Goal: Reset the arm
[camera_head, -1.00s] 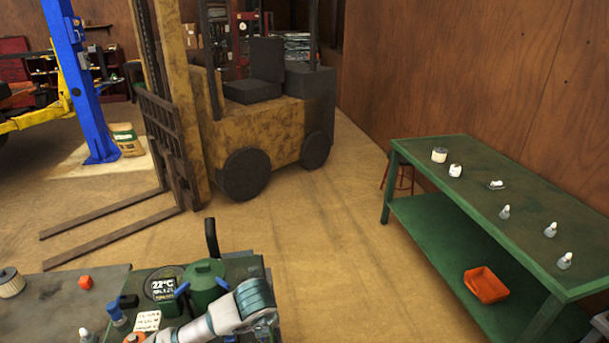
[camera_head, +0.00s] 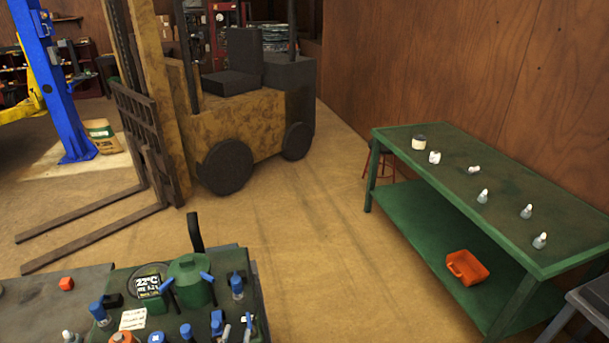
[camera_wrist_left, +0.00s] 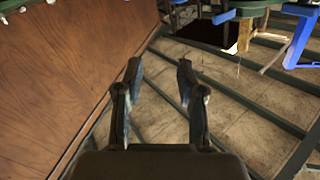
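My left gripper (camera_wrist_left: 159,68) shows in the left wrist view, with its two dark fingers apart and nothing between them. It points over a brown tiled surface crossed by dark strips, with a wood-panelled surface at the left. I cannot make out either gripper in the head view. My right gripper is out of sight.
A cluttered bench with a green canister (camera_head: 188,284) and several blue-topped fittings fills the lower left. A yellow forklift (camera_head: 262,127) stands behind it. A green table (camera_head: 505,212) with small bottles stands at right, with an orange bin (camera_head: 467,268) on its lower shelf. Floor between is clear.

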